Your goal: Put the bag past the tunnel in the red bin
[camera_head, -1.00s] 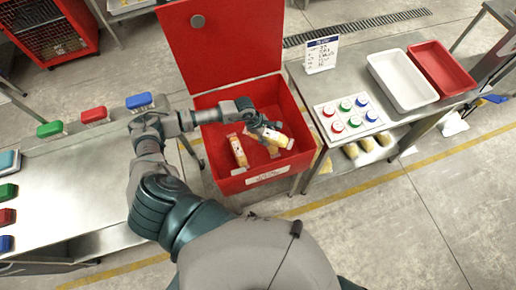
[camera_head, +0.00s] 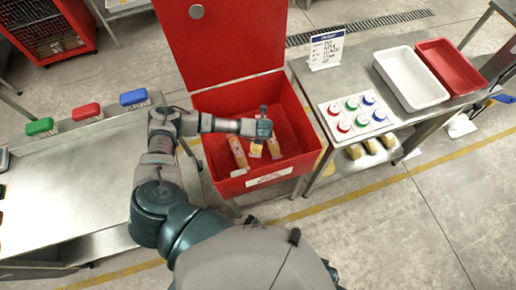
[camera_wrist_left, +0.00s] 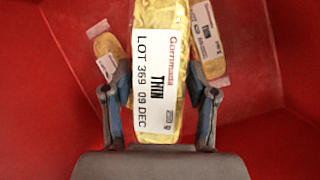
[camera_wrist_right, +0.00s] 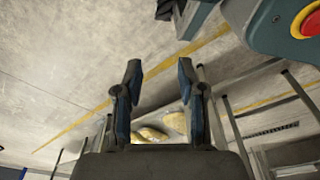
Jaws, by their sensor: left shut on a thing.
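The red bin (camera_head: 232,187) stands open in the head view, with its red lid (camera_head: 225,40) raised behind it. My left gripper (camera_head: 264,127) is over the inside of the bin. In the left wrist view it is shut on a gold bag (camera_wrist_left: 158,15) with a white label reading "THIN" and "LOT 369 09 DEC". Two more gold bags, one at left (camera_wrist_left: 104,45) and one at right (camera_wrist_left: 213,68), lie on the red floor beyond it. One bag (camera_head: 237,151) lies at the bin's left. My right gripper (camera_wrist_right: 158,80) is open and empty, seen only in its wrist view.
At right, a steel table carries a button panel (camera_head: 352,116), a sign (camera_head: 326,50), a white tray (camera_head: 385,66) and a red tray (camera_head: 421,49). Bags lie on its lower shelf.

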